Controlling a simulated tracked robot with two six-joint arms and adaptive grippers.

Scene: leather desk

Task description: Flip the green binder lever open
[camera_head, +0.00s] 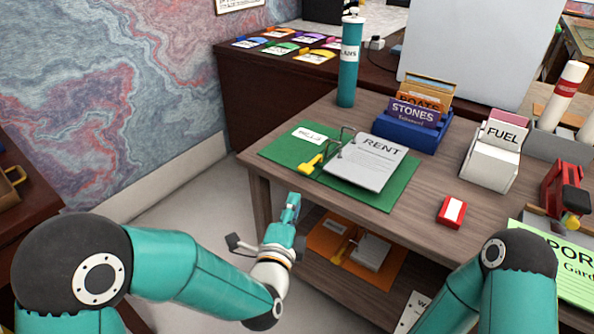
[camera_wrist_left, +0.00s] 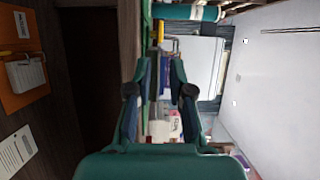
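The green binder (camera_head: 400,195) lies open and flat on the wooden desk. It carries a white RENT page stack (camera_head: 367,165), a small white label and metal rings. Its yellow lever (camera_head: 311,164) is left of the pages, by the rings. My left gripper (camera_head: 292,203) is in front of the desk edge, below and apart from the binder. In the left wrist view its two fingers (camera_wrist_left: 160,88) stand apart with nothing held.
A blue card box (camera_head: 411,133), teal cylinder (camera_head: 348,75), FUEL holder (camera_head: 490,163) and red box (camera_head: 451,211) stand on the desk. An orange binder (camera_head: 327,238) lies on the shelf below. The desk edge (camera_head: 262,180) is close to my left gripper.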

